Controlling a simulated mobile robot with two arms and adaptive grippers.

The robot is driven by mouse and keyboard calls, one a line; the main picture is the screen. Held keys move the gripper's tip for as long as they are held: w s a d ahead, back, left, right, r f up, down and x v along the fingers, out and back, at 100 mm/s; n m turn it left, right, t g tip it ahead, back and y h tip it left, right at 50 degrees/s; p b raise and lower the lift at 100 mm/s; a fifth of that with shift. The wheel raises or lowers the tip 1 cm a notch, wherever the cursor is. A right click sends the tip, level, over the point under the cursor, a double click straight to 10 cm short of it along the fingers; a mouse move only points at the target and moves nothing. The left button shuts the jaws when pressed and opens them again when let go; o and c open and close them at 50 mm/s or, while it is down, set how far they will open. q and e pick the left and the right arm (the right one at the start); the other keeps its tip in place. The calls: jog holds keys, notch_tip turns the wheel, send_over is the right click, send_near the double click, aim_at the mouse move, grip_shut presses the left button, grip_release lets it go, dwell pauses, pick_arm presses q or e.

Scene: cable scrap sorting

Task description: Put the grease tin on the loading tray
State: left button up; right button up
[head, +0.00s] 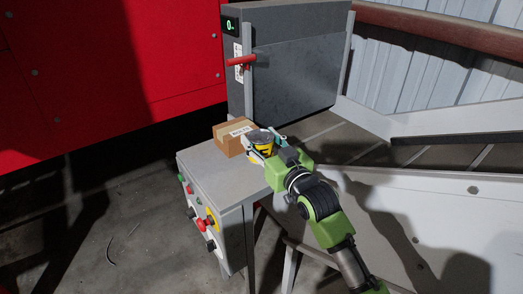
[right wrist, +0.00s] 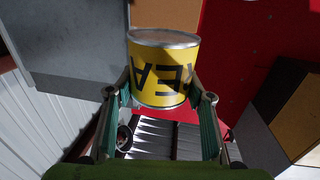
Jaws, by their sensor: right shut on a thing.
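The grease tin (head: 263,149) is a short yellow cylinder with black lettering and a grey lid, above or at the right edge of the grey control cabinet's top in the head view. My right gripper (head: 270,144) is shut on it from the right side. In the right wrist view the tin (right wrist: 164,72) sits between the two green-lined fingers (right wrist: 160,105), with its letters upside down. I cannot tell whether its base touches the cabinet. No surface in view is clearly identifiable as the loading tray. My left gripper is not in view.
A cardboard box (head: 232,138) stands just left of the tin on the control cabinet (head: 205,160), which has several buttons. A grey machine (head: 293,62) with a red handle (head: 241,61) stands behind. A slatted grey surface (head: 340,137) with sloping side panels lies to the right.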

aim_at(262, 151)
jog(key=shift+w+d+f, duration=0.15)
jog(key=shift+w+f, duration=0.95)
jog(key=shift+f+p, duration=0.35)
jog(key=shift+f, duration=1.25)
jog(key=o, duration=1.5)
jog(key=shift+f, duration=0.25)
jog(key=shift+r, duration=0.15)
jog(key=b+v, duration=0.1)
jog(key=v, duration=1.1)
